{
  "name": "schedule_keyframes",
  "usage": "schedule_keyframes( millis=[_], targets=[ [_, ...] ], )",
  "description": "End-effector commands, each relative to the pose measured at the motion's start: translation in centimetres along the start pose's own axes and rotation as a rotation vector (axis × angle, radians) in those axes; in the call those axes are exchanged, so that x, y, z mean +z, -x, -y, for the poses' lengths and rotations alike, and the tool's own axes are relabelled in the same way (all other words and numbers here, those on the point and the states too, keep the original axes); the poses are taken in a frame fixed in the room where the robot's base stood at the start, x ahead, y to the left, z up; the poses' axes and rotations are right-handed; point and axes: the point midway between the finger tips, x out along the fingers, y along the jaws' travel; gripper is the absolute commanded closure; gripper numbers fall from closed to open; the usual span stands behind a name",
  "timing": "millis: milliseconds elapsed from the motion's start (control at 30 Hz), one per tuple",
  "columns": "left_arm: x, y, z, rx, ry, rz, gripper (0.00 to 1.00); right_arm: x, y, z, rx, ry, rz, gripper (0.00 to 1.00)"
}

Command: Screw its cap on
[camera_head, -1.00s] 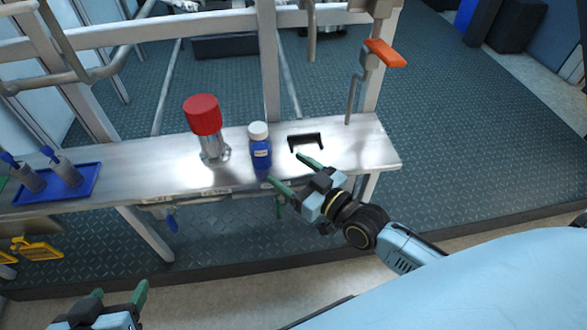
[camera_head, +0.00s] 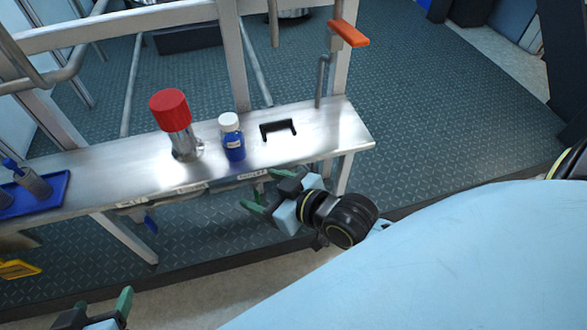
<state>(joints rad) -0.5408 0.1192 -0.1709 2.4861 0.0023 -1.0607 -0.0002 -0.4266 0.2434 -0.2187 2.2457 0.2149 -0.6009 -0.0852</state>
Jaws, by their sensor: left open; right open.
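A blue bottle (camera_head: 234,148) stands upright on the metal shelf (camera_head: 325,135), with a white cap (camera_head: 229,121) on its top. I cannot tell how tightly the cap sits. To its left stands a metal vessel (camera_head: 186,146) with a large red cap (camera_head: 170,110) on top, slightly tilted in view. My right gripper (camera_head: 259,190) is open and empty, in front of the shelf's front edge and apart from the bottle. My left gripper (camera_head: 103,300) is open at the bottom left, partly cut off, well away from the shelf.
A black bracket-shaped handle (camera_head: 278,128) lies right of the bottle. A blue tray (camera_head: 45,195) with grey holders is at the shelf's left. An orange-handled valve (camera_head: 349,34) and a pipe rise behind the right end. The shelf is clear between vessel and tray.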

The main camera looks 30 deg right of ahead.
Motion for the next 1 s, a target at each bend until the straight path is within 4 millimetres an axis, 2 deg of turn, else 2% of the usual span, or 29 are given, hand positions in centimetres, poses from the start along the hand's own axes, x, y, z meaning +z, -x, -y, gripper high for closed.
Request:
schedule_keyframes(
  millis=[200,400,1000],
  targets=[
    [0.0,0.0,0.0,0.0,0.0,0.0,0.37,1.0,4.0,-0.2,0.096,-0.044,0.198,0.29],
    [0.0,0.0,0.0,0.0,0.0,-0.001,0.37,1.6,6.0,-0.6,0.149,-0.07,0.288,0.29],
    [-0.2,0.0,0.1,-0.002,0.0,-0.003,0.37,1.8,6.1,-0.7,0.155,-0.073,0.3,0.29]
  ],
)
